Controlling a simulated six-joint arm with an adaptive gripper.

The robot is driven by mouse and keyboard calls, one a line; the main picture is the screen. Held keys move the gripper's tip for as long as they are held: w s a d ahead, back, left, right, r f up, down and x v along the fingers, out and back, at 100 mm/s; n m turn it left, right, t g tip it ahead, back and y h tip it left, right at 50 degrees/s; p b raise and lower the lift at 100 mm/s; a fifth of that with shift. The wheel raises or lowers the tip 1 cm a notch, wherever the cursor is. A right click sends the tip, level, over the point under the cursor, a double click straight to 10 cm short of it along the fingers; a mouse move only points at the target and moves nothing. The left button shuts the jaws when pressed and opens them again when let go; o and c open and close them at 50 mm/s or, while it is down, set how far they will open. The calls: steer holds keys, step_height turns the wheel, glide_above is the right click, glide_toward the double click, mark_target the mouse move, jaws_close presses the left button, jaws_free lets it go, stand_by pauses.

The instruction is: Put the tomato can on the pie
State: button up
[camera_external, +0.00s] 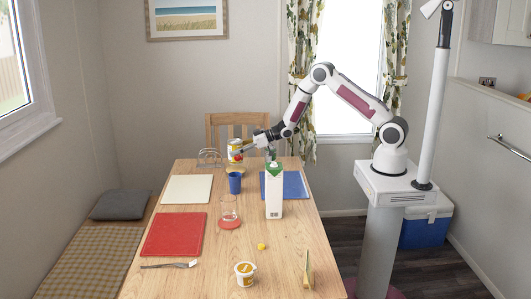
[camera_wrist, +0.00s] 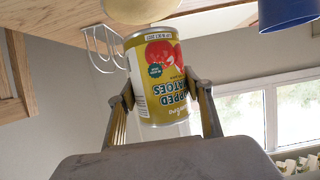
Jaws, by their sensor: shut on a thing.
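My gripper (camera_external: 247,147) is shut on the tomato can (camera_external: 235,149), a yellow and white can with red tomatoes on its label. In the wrist view the can (camera_wrist: 158,85) sits between both fingers (camera_wrist: 160,95), its label upside down in that picture. The pie (camera_external: 233,167), a round tan thing, lies on the far part of the table below the can. It also shows at the top edge of the wrist view (camera_wrist: 140,9), partly cut off. The can looks close above the pie; whether they touch I cannot tell.
A blue cup (camera_external: 235,183) stands just in front of the pie. A wire rack (camera_external: 209,157) is to its left. A tall white carton (camera_external: 274,192) stands to the right, in front of my arm. A glass (camera_external: 229,207) is nearer. A wooden chair (camera_external: 240,128) is behind the table.

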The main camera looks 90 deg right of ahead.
steer(key=shift+f, duration=1.55)
steer(key=shift+f, duration=0.1)
steer(key=o, duration=1.5)
steer(key=shift+f, duration=0.1)
steer(key=shift+s+r, duration=0.3)
steer(key=shift+s, duration=0.1)
steer(key=shift+v, duration=5.65)
steer(key=shift+w+r, duration=0.1)
